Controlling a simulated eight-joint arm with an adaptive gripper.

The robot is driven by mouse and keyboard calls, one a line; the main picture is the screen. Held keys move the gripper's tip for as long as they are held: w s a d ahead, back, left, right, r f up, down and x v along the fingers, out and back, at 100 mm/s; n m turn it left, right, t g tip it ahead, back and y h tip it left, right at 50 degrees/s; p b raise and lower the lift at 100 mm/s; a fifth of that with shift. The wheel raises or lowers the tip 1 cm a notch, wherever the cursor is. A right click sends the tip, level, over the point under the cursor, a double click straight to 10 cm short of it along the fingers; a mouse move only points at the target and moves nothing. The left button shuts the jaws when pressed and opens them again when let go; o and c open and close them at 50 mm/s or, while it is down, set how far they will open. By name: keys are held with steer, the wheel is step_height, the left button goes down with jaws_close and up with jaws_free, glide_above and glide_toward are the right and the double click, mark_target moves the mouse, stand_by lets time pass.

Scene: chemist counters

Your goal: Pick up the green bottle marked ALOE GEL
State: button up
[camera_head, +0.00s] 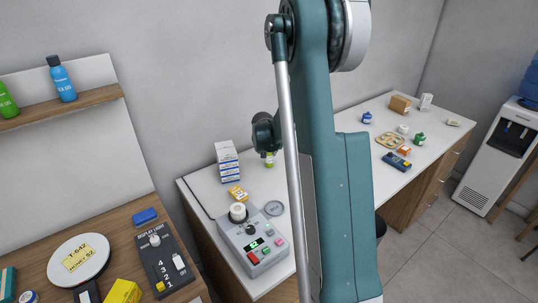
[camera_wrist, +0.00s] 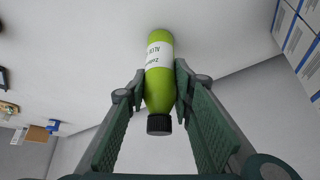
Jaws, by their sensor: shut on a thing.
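A green bottle (camera_wrist: 159,92) with a black cap and a white label on which ALOE can be read is between the two fingers of my gripper (camera_wrist: 159,88) in the wrist view. The fingers press on its sides and are shut on it. It appears cap-down in that picture.
Stacked white-and-blue boxes (camera_head: 228,162) stand left of my gripper. A yellow box (camera_head: 238,194), a grey device (camera_head: 252,240) and a round grey dish (camera_head: 274,208) are in front. Another green bottle (camera_head: 6,101) and a blue bottle (camera_head: 62,79) stand on a wall shelf. Small items lie along the counter's right part.

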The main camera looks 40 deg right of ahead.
steer(key=shift+r+p, duration=0.5)
steer(key=shift+r, duration=4.5)
